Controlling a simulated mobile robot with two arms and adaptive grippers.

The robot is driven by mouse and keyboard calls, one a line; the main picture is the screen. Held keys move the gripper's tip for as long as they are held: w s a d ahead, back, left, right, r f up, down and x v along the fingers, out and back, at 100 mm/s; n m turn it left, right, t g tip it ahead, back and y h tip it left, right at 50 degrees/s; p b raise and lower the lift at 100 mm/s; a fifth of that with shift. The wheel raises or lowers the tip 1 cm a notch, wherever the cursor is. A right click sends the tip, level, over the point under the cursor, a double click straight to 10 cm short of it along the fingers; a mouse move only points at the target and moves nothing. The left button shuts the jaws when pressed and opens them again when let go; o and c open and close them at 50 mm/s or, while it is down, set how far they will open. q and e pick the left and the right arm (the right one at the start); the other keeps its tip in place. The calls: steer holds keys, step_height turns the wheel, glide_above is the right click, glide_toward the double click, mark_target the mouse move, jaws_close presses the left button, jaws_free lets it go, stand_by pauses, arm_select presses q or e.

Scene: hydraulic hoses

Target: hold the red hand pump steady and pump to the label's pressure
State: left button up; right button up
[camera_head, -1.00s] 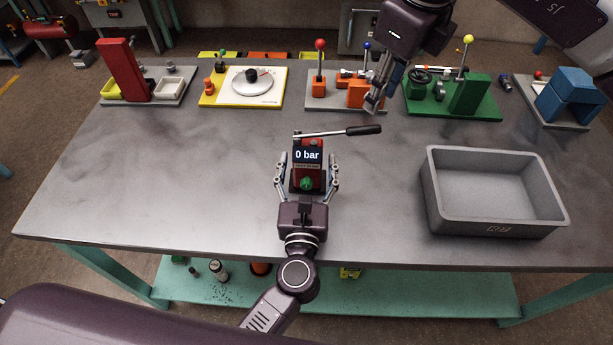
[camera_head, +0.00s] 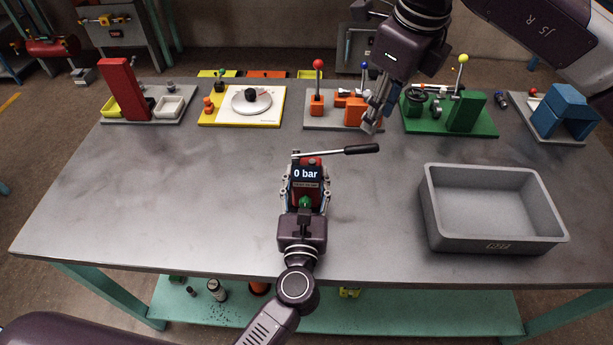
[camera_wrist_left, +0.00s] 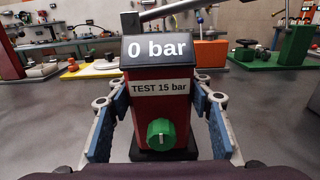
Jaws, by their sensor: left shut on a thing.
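The red hand pump (camera_head: 307,192) stands upright on the table, its display reading 0 bar. It has a lever with a black grip (camera_head: 362,149) that points right, and a green knob (camera_wrist_left: 161,134). In the left wrist view its label (camera_wrist_left: 161,88) reads TEST 15 bar. My left gripper (camera_head: 305,196) is shut on the red hand pump from the near side, one finger on each side. My right gripper (camera_head: 370,128) hangs beyond the lever, near the orange fixture, apart from the pump. I cannot tell whether its fingers are open.
A grey bin (camera_head: 492,247) stands on the right of the table. Along the back are a red-post board (camera_head: 122,90), a white disc board (camera_head: 240,107), an orange fixture (camera_head: 345,115), a green fixture (camera_head: 465,112) and a blue block (camera_head: 563,110). The table's left is clear.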

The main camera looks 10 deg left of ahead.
stand_by(2.1)
steer(key=c, duration=0.5)
steer(key=shift+m, duration=0.6)
steer(key=shift+c, duration=1.1)
steer(key=shift+d+r+m, duration=0.1)
steer(key=shift+m, duration=0.5)
jaws_close()
steer(key=d+r+m+y, duration=0.2)
steer(key=m+y, duration=0.1)
steer(key=m, duration=0.9)
steer(key=d+r+m+g+y, duration=0.1)
steer(key=d+r+m+y, duration=0.1)
steer(key=m, duration=1.1)
steer(key=shift+d+r+y, duration=0.15)
steer(key=shift+d+y, duration=0.2)
steer(key=shift+y, duration=0.05)
